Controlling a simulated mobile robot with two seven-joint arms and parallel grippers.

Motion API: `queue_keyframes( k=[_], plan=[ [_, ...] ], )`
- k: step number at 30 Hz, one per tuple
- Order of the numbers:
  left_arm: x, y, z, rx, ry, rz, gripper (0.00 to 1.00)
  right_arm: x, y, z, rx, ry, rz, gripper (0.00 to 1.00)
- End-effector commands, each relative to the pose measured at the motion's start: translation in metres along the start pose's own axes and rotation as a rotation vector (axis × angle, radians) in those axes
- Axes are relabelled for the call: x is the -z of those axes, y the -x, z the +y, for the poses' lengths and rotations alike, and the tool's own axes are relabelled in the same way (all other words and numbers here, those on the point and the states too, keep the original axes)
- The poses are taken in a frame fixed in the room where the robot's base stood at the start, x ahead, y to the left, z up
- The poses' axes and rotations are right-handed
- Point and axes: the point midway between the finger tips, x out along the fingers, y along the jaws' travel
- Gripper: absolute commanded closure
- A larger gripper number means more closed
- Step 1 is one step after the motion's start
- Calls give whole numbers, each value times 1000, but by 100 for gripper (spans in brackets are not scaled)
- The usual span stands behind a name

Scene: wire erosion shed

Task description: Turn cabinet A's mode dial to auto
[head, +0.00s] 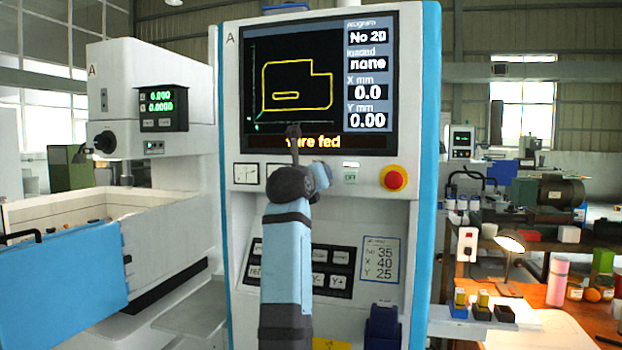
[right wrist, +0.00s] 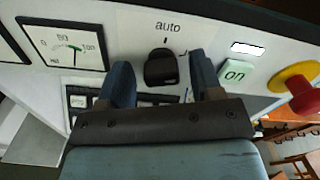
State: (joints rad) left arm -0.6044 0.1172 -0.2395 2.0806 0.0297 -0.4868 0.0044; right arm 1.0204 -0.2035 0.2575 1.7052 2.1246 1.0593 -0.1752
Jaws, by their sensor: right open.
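Cabinet A (head: 229,210) stands straight ahead, with a dark screen (head: 318,85) on its upper front. In the right wrist view, the black mode dial (right wrist: 161,68) sits on the white panel under the word "auto", with a short tick above it. Where the dial points is not clear. My right gripper (right wrist: 163,78) is open, with one blue finger on each side of the dial; I cannot tell whether they touch it. In the head view my right arm (head: 287,250) hides the dial. My left gripper is not in view.
A gauge (right wrist: 62,43) lies left of the dial; the green ON button (right wrist: 235,73) and red stop button (right wrist: 304,90) are close on the right. Keys (head: 330,255) sit below. The machine (head: 150,75) with a blue door is at left, a cluttered workbench (head: 560,300) at right.

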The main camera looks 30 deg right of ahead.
Motion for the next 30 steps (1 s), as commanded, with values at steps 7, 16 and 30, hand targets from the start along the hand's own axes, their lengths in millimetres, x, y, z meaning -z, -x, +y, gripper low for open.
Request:
queue_keyframes(
  k=[7, 16, 30],
  plan=[
    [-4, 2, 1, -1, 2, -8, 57, 0, 0, 0, 0, 0, 0, 54],
    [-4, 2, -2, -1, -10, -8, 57, 0, 0, 0, 1, 2, 0, 90],
    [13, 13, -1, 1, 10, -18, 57, -4, -1, -2, 2, 194, 2, 90]
  ],
)
